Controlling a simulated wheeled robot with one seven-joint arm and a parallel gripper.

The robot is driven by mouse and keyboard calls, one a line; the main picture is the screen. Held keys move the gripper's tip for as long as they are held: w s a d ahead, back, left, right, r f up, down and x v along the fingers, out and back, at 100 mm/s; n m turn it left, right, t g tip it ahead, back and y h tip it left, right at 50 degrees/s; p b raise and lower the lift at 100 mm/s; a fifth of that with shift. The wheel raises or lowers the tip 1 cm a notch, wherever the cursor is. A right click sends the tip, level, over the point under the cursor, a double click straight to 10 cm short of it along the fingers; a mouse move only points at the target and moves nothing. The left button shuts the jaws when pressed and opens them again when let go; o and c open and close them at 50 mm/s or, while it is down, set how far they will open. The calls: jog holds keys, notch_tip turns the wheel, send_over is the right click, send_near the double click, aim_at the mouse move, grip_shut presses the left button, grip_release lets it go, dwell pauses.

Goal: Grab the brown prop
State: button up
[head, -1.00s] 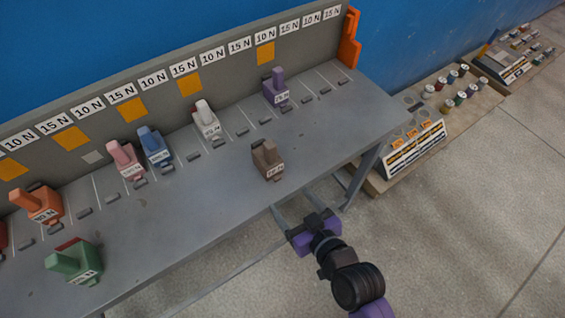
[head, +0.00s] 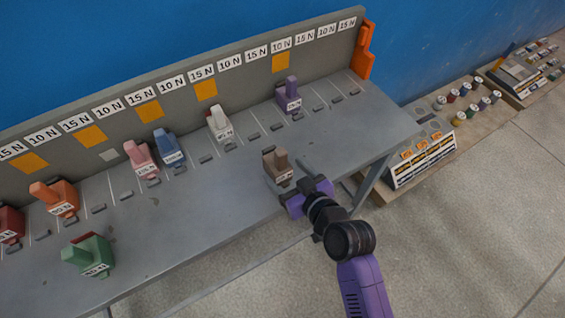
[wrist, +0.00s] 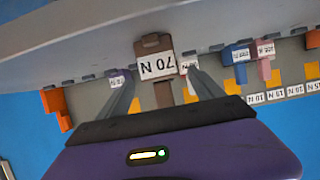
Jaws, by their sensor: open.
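The brown prop (head: 274,164), a small block with an upright post and a white label, stands near the front edge of the grey bench (head: 215,205). My purple gripper (head: 287,174) is open at the front edge, close to the prop, with one finger showing to the prop's right. In the wrist view the brown prop (wrist: 154,44) lies between the lines of my two open fingers (wrist: 158,76), with its label facing the camera. I cannot tell how far the fingers reach alongside it; they are not closed on it.
A purple prop (head: 289,100), a white prop (head: 220,124), a blue prop (head: 168,147) and a pink prop (head: 140,158) stand along the back. A green prop (head: 91,257) is at front left. An orange bracket (head: 364,50) marks the right end.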

aim_at(284, 170)
jog(key=shift+p+x, duration=0.35)
jog(key=shift+x, duration=1.45)
jog(key=shift+p+x, duration=0.35)
jog(key=shift+x, duration=1.75)
jog(key=shift+c, duration=0.5)
jog(key=shift+r, duration=0.15)
grip_shut()
